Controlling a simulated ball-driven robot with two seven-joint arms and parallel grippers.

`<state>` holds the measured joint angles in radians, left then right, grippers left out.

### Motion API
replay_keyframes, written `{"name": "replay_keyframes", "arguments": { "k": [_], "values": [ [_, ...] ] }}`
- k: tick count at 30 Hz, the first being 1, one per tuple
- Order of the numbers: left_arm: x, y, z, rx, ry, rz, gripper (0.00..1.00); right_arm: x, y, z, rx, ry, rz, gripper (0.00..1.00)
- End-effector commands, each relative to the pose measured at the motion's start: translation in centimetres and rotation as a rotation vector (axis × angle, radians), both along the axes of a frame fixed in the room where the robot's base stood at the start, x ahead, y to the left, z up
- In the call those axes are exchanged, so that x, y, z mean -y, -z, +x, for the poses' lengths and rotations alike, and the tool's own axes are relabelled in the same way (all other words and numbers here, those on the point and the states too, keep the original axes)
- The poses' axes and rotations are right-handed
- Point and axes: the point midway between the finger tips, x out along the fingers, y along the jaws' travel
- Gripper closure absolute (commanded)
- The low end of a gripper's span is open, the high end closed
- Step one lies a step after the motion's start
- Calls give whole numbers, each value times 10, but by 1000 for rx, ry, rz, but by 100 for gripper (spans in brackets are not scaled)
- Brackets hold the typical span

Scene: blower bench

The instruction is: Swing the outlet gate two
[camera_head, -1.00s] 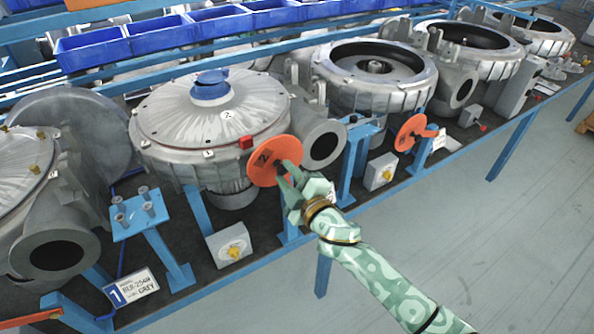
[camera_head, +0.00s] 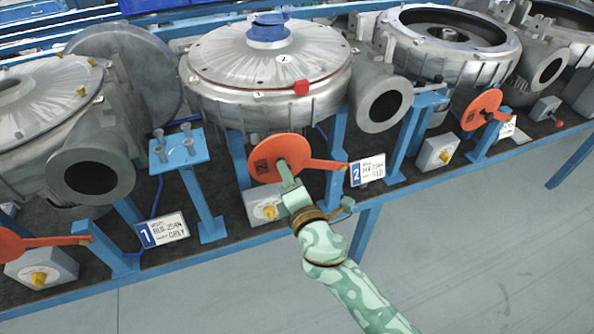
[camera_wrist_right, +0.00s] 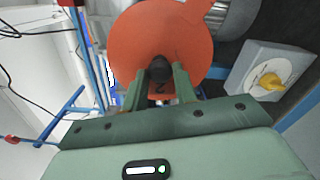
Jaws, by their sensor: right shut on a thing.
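The outlet gate two is an orange disc (camera_head: 280,156) with an orange arm reaching right to a blue post beside the plate marked 2 (camera_head: 367,170). The disc hangs below the body of blower two (camera_head: 270,75), to the lower left of its grey outlet (camera_head: 385,106), whose dark opening is uncovered. My right gripper (camera_head: 285,171) is shut on the black knob at the disc's middle. The wrist view shows the knob (camera_wrist_right: 159,69) between its fingers (camera_wrist_right: 158,88), with the orange disc (camera_wrist_right: 145,35) behind. My left gripper is out of view.
A grey switch box with a yellow knob (camera_head: 268,209) stands just below the disc. Other orange gates hang at the left (camera_head: 35,241) and right (camera_head: 482,108). A blue stand (camera_head: 178,152) is to the left. The floor in front is clear.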

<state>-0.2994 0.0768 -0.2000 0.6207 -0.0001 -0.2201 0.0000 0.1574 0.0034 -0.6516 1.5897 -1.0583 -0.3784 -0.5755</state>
Motion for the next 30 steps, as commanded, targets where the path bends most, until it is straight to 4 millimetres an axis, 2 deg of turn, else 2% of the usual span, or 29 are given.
{"name": "replay_keyframes", "arguments": {
  "k": [1, 7, 23, 24, 25, 26, 30],
  "values": [
    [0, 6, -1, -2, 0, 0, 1, -2, 7, -1, 5, -1, -18, 100],
    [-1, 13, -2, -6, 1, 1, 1, -6, 16, -2, 25, -1, -74, 100],
    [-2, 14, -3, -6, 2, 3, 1, -7, 20, -3, 30, 0, -100, 100],
    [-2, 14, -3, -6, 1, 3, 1, -7, 20, -3, 30, 0, -100, 64],
    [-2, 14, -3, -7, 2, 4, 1, -7, 20, -3, 30, -1, -100, 55],
    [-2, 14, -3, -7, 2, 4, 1, -7, 20, -3, 30, 0, -99, 50],
    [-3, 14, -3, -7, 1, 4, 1, -7, 19, -3, 32, 0, -97, 50]
  ]
}}
